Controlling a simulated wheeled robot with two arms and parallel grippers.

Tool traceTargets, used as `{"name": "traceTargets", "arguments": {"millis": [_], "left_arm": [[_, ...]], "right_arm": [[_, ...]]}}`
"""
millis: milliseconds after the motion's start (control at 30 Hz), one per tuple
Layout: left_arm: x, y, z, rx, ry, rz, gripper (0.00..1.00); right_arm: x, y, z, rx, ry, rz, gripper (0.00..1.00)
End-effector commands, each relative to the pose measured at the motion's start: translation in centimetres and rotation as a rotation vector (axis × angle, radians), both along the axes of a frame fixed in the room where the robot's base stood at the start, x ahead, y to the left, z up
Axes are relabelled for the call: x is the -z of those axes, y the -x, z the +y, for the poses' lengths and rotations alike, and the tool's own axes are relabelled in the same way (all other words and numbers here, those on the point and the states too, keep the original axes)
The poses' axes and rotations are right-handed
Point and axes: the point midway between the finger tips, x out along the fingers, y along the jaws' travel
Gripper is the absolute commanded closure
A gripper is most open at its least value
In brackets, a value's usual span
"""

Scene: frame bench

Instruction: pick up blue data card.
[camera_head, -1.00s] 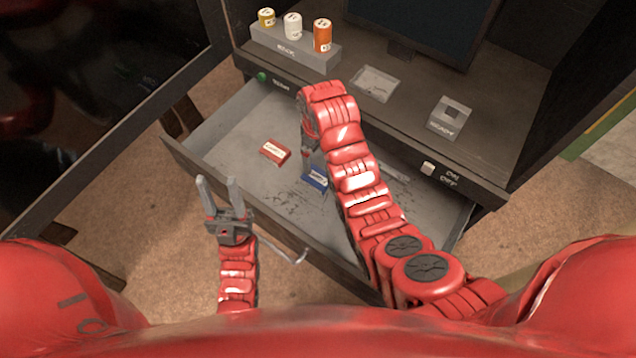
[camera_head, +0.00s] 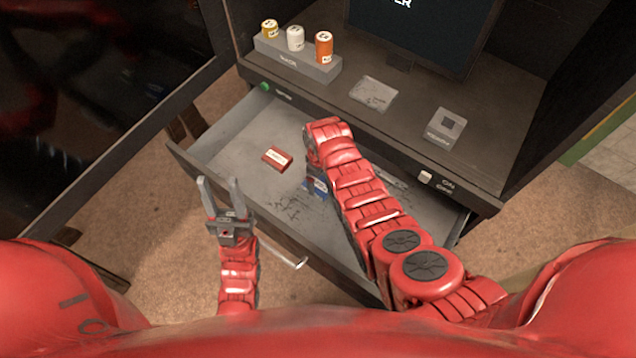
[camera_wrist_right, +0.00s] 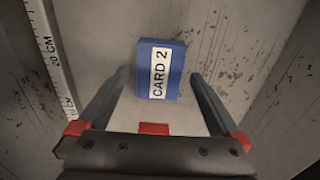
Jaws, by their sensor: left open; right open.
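The blue data card (camera_head: 317,186) lies in the open drawer, partly hidden behind my right arm in the head view. In the right wrist view the blue card (camera_wrist_right: 174,57) has a white label reading "CARD 2" and sits beyond the fingertips, roughly in line with the gap between them. My right gripper (camera_wrist_right: 160,76) is open with nothing between its fingers; in the head view its fingers are mostly hidden by its wrist. My left gripper (camera_head: 220,182) is open and empty, in front of the drawer's front edge on the left.
A red card (camera_head: 277,159) lies in the drawer (camera_head: 236,150), left of the blue one. A ruler (camera_wrist_right: 45,50) shows beside the card. On the bench stand a rack (camera_head: 297,60) with three canisters, a reader-like block (camera_head: 445,128) and a monitor.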

Motion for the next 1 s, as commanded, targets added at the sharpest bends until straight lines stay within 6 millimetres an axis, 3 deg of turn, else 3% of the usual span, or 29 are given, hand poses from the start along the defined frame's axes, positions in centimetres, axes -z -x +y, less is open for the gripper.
{"name": "traceTargets", "arguments": {"millis": [300, 667, 1000], "left_arm": [[0.3, 0.0, 0.0, 0.000, 0.000, 0.000, 0.53], [0.3, 0.0, 0.0, 0.000, 0.000, 0.000, 0.53], [0.3, 0.0, 0.0, 0.000, 0.000, 0.000, 0.53]], "right_arm": [[2.2, 0.1, -0.1, 0.001, 0.001, 0.006, 0.00], [2.4, 0.0, 0.0, 0.001, 0.000, 0.000, 0.00], [2.4, 0.0, 0.0, 0.001, -0.001, 0.001, 0.58]]}}
